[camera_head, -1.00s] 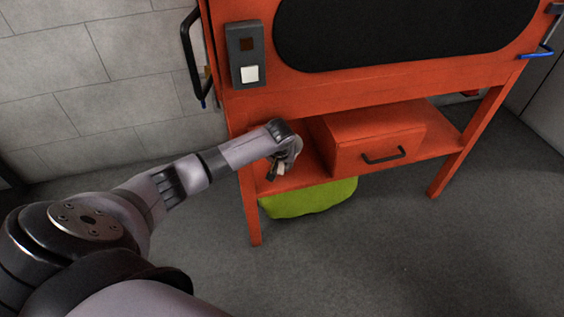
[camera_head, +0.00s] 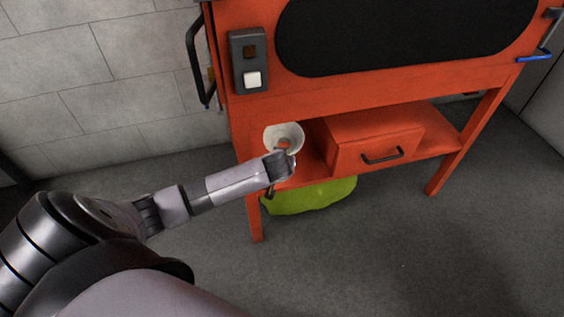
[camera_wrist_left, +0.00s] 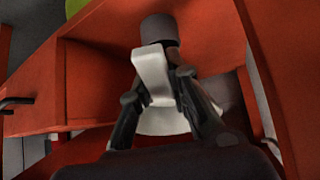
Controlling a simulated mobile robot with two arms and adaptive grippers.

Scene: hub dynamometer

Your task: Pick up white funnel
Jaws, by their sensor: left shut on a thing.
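The white funnel (camera_head: 271,138) shows in the head view as a pale round cone just above my left gripper (camera_head: 281,170), in front of the orange lower shelf. My left gripper is shut on the funnel. In the left wrist view the pale funnel (camera_wrist_left: 160,124) lies behind and between the dark fingers of my left gripper (camera_wrist_left: 158,88). The gripper covers part of the funnel, and I cannot tell its gap from the shelf. My right gripper is in neither view.
The orange frame (camera_head: 350,95) has a lower shelf (camera_head: 448,143) with an orange drawer box (camera_head: 350,150) right of the funnel. A green item (camera_head: 310,198) shows beneath the shelf. A switch box (camera_head: 248,62) is on the frame above. Grey floor is clear in front.

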